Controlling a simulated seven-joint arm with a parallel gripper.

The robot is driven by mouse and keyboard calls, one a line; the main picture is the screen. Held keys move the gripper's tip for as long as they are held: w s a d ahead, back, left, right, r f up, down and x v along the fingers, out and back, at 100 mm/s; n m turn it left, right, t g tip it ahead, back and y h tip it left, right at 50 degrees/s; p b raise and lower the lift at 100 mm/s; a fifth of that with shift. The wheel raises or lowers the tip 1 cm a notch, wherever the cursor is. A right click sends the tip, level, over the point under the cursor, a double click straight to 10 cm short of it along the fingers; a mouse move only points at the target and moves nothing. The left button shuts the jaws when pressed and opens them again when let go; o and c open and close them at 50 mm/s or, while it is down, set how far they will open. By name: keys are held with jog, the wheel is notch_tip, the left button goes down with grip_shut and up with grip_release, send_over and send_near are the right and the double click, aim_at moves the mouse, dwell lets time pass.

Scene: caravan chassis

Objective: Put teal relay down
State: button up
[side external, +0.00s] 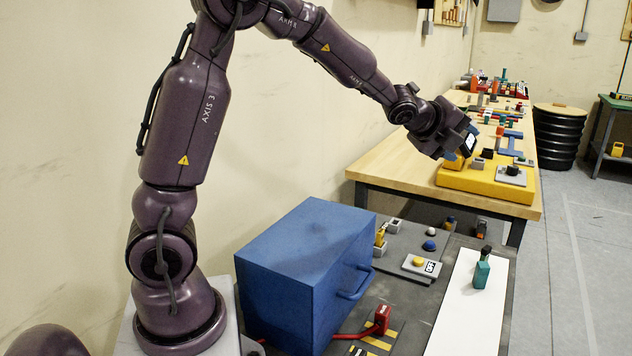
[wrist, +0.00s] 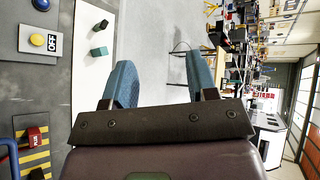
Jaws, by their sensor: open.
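A teal relay (side external: 481,275) stands on a white strip (side external: 465,312) at the right side of the grey work surface. It also shows in the wrist view (wrist: 98,51), resting on the white strip with nothing gripping it. A small dark block (wrist: 101,25) is on the same strip, apart from the relay; in the side view it shows just behind the relay's top. My gripper (side external: 468,143) is raised well above and away from the relay. Its two blue fingers are spread in the wrist view (wrist: 160,82), with nothing between them.
A blue box (side external: 290,265) with a handle stands beside my base. A red plug (side external: 382,316), a yellow button labelled OFF (side external: 417,262) and a blue dome (side external: 429,245) are on the grey surface. A wooden bench with a yellow platform (side external: 485,185) is behind. The strip's front is clear.

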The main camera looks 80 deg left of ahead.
jog(key=s+d+n+g+h, duration=0.1)
jog(key=s+d+n, duration=0.3)
jog(key=s, duration=0.6)
jog(key=s+d+n+g, duration=0.3)
jog(key=s+d+n, duration=0.1)
jog(key=s+n, duration=0.4)
jog(key=s+d+n+g+h, duration=0.1)
jog(key=s+d+n, duration=0.4)
jog(key=s, duration=0.8)
jog(key=shift+r+n+g+h, duration=0.3)
jog(key=shift+n+g, duration=0.6)
jog(key=shift+n, duration=0.2)
